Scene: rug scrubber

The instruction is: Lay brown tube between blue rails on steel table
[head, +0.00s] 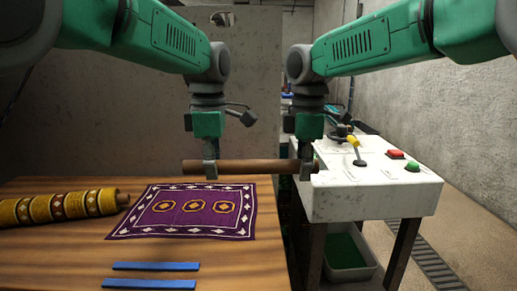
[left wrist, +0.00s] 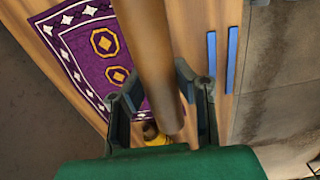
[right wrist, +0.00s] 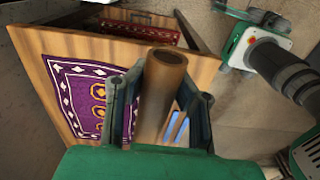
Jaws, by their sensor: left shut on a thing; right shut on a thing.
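A brown tube (head: 255,166) is held level in the air by both grippers, in line across the middle of the head view. My left gripper (head: 210,172) is shut on its left end and my right gripper (head: 306,172) is shut near its right end. The tube also shows between the fingers in the left wrist view (left wrist: 148,50) and the right wrist view (right wrist: 162,85). Two blue rails, a far one (head: 155,266) and a near one (head: 148,284), lie parallel on the table (head: 70,255), whose top looks wooden, not steel. The strip between the rails is bare.
A purple patterned rug (head: 185,211) lies flat on the table behind the rails. A rolled yellow rug (head: 60,206) lies to its left. A white control bench (head: 370,190) with a lever and red and green buttons stands right, across a gap.

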